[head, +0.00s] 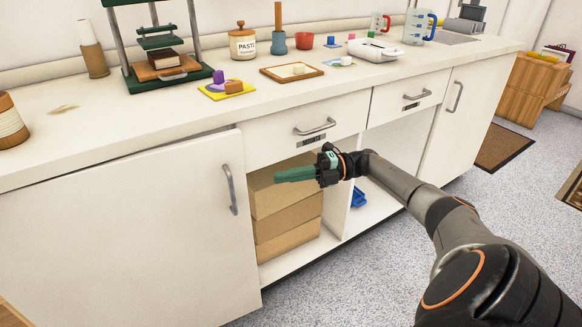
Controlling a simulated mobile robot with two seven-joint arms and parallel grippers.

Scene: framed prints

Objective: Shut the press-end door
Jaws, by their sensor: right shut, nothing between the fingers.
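The press-end door (115,235) is the large white door at the left, below the green press (160,60) on the counter. Its bar handle (229,190) is upright near the right edge. The door looks slightly ajar, with a dark gap along its top and its lower right corner standing a little proud of the cabinet front; how far is hard to tell. My right gripper (277,175) is shut and empty. Its green fingers point left toward the handle, apart from it, in front of the open bay. My left gripper is not in view.
Cardboard boxes (285,215) are stacked in the open bay right of the door. Drawers with handles (315,127) sit above the bays. The counter (120,125) holds a paste jar (243,43), a wooden frame and small items. The floor (330,290) in front is clear.

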